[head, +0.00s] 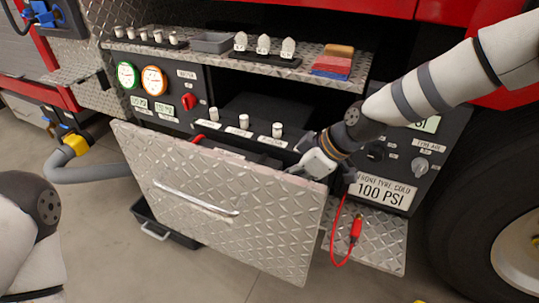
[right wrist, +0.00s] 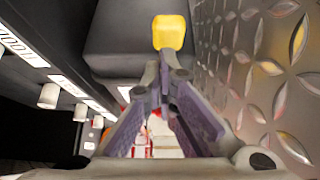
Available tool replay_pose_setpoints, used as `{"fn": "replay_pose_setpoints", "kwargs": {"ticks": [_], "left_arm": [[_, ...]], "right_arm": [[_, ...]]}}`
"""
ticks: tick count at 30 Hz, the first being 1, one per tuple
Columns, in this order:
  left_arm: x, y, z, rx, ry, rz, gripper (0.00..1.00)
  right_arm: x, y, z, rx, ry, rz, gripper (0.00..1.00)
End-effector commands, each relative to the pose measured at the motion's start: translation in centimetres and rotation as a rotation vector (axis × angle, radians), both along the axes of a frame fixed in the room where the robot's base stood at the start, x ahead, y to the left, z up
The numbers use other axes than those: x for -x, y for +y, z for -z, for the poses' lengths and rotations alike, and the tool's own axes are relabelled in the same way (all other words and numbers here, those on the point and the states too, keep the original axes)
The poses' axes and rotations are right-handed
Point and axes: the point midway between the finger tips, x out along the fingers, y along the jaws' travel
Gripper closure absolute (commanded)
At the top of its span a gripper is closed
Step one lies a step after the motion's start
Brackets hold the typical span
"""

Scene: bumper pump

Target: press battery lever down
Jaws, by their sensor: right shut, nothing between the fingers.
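A diamond-plate drawer (head: 220,200) is pulled out of the cabinet, and much of its inside is hidden behind its front. My right gripper (right wrist: 166,75) is shut and empty, reaching in just behind the drawer front. The head view does not show its fingertips clearly. In the right wrist view a yellow block-shaped piece (right wrist: 169,32) is just beyond the fingertips; it looks like a lever's grip, but I cannot tell whether the fingers touch it. The yellow piece is hidden in the head view. My left arm shows at the lower left, without its gripper.
White knobs (head: 277,130) line the ledge behind the drawer. Gauges (head: 154,80) and a red switch (head: 189,102) are at left. A 100 PSI sign (head: 383,191) and a red hanging cable (head: 340,240) are at right. The diamond-plate wall (right wrist: 265,70) is close beside the gripper.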

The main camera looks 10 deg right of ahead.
Motion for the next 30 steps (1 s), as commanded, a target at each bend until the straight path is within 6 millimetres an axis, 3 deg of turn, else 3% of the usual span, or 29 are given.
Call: {"fn": "replay_pose_setpoints", "kwargs": {"ticks": [12,30], "left_arm": [[0.1,0.0,0.1,0.0,0.003,0.0,0.65],[-0.1,0.0,-0.1,0.0,-0.004,0.0,0.65]], "right_arm": [[0.4,-0.5,1.4,0.001,0.004,0.0,1.0],[0.5,-0.4,1.0,0.002,0.001,-0.001,1.0]]}}
